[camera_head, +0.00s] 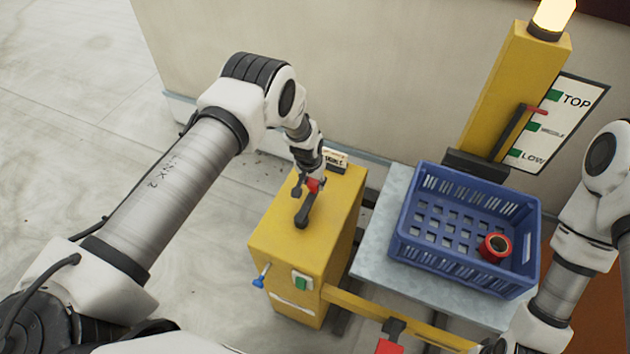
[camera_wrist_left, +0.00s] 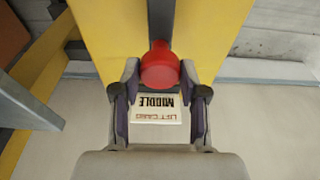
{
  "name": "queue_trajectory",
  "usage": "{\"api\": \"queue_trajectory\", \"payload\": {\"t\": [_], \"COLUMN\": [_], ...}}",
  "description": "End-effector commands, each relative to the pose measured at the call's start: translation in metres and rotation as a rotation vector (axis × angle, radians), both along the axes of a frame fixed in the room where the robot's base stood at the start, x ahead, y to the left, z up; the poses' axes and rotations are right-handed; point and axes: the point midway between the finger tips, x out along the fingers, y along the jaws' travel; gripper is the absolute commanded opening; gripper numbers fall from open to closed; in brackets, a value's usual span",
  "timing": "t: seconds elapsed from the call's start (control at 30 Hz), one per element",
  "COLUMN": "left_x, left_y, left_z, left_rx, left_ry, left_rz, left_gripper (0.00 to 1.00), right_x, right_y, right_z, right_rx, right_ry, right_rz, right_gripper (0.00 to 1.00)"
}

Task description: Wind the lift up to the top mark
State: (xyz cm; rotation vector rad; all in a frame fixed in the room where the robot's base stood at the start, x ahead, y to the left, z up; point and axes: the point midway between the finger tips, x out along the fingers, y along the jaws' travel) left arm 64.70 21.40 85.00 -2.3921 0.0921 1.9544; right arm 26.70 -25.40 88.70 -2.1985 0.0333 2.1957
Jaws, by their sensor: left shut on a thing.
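The yellow winch box (camera_head: 290,245) stands left of the lift, with a dark crank arm (camera_head: 303,213) on top. My left gripper (camera_head: 310,184) is shut on the crank's red knob (camera_wrist_left: 160,66), which sits between its fingertips in the left wrist view. The lift's grey platform (camera_head: 374,255) carries a blue crate (camera_head: 460,265). A red pointer (camera_head: 522,122) on the yellow mast (camera_head: 500,90) appears between the TOP and MIDDLE marks of the white scale board (camera_head: 570,108). My right arm is at the right edge; its fingertips are not visible.
A red ring-shaped roll (camera_head: 495,247) lies in the crate. A lift card (camera_wrist_left: 159,108) reading MIDDLE stands behind the crank. The box front has a green switch (camera_head: 301,283) and a blue-tipped lever (camera_head: 258,282). The amber lamp (camera_head: 551,17) glows. Floor at left is clear.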

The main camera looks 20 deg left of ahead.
Motion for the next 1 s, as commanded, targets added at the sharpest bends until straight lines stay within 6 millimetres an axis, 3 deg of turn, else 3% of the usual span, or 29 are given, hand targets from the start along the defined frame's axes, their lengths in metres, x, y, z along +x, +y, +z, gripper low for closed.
{"api": "queue_trajectory", "payload": {"t": [0.2, 0.57, 1.0], "left_x": [0.005, 0.004, -0.001], "left_y": [0.017, 0.019, 0.038], "left_z": [0.004, 0.004, 0.003], "left_rx": [0.0, 0.001, 0.001], "left_ry": [-0.014, -0.013, -0.011], "left_rz": [0.004, 0.002, 0.002], "left_gripper": [0.01, 0.01, 0.01], "right_x": [0.0, 0.0, 0.0], "right_y": [0.0, 0.0, 0.0], "right_z": [-0.002, -0.002, -0.002], "right_rx": [0.0, 0.0, 0.0], "right_ry": [0.0, 0.0, 0.0], "right_rz": [0.0, 0.0, 0.0], "right_gripper": [0.0, 0.0, 0.0]}}
